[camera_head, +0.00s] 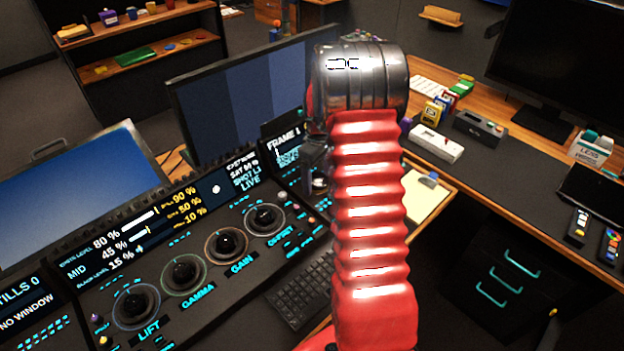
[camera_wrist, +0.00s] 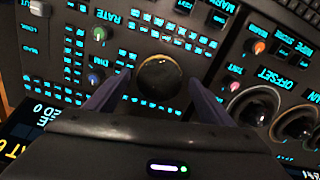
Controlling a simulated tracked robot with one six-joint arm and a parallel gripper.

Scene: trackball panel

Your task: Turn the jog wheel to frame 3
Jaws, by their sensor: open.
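A round black domed knob with a thin gold rim, which I take for the jog wheel (camera_wrist: 160,77), sits on the dark panel in the wrist view. My gripper (camera_wrist: 158,80) is open, with one purple-grey finger on each side of the wheel. I cannot tell whether the fingers touch it. In the head view my red arm covers much of this part of the panel. A small display (camera_head: 284,142) left of the arm appears to read "FRAME 1", its right part cut off by the arm.
The panel continues left with the lift (camera_head: 136,304), gamma (camera_head: 184,275), gain (camera_head: 227,246) and offset (camera_head: 265,218) trackballs. Small knobs, such as a green-topped one (camera_wrist: 99,33), stand near the wheel. A keyboard (camera_head: 305,288) lies in front; a desk with small items is at right.

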